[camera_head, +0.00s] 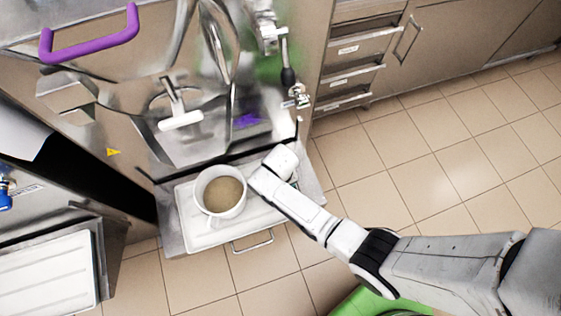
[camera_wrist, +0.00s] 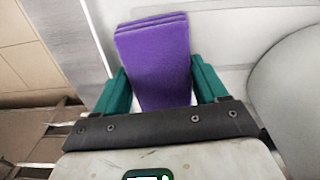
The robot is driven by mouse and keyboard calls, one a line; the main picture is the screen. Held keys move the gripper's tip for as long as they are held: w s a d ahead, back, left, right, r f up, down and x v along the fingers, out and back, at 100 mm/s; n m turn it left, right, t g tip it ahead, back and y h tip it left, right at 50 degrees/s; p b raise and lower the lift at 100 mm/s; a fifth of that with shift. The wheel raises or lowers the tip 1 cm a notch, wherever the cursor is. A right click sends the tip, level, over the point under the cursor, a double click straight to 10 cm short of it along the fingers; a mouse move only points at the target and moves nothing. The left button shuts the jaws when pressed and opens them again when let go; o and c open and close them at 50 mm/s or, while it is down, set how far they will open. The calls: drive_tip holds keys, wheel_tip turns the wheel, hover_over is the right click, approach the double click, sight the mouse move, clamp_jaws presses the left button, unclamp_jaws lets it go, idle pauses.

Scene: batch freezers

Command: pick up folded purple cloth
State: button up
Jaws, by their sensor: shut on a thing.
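The folded purple cloth (camera_wrist: 155,50) is a flat stack of several layers in the wrist view. It sits between the two green fingers of my gripper (camera_wrist: 160,75), which are shut on it from its left and right sides. Its far, layered edge sticks out past the fingertips. In the head view my wrist is over the right part of the white tray (camera_head: 210,238), to the right of a white pot, and the cloth itself is hidden there. I cannot tell whether the cloth still touches the tray.
A white pot (camera_head: 220,191) with beige contents stands on the tray, close to my wrist. The steel freezer (camera_head: 200,150) rises just behind, with a purple handle (camera_head: 90,37) and a purple patch (camera_head: 247,119) on its front. Open tiled floor (camera_head: 430,165) lies to the right.

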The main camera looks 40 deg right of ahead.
idle(0.3)
drive_tip(key=shift+r, duration=0.25)
drive_tip(key=r, duration=0.1)
drive_tip(key=r+p, duration=0.1)
drive_tip(key=r, duration=0.1)
drive_tip(key=shift+s, duration=0.35)
drive_tip(key=s+r, duration=0.2)
drive_tip(key=s+d+r, duration=0.1)
drive_tip(key=r, duration=0.1)
drive_tip(key=shift+s+r+p, duration=0.35)
drive_tip(key=shift+p, duration=0.05)
drive_tip(key=s+d+r, duration=0.2)
drive_tip(key=s+r, duration=0.2)
drive_tip(key=s, duration=0.5)
drive_tip(key=shift+s+r, duration=0.2)
drive_tip(key=shift+r, duration=0.15)
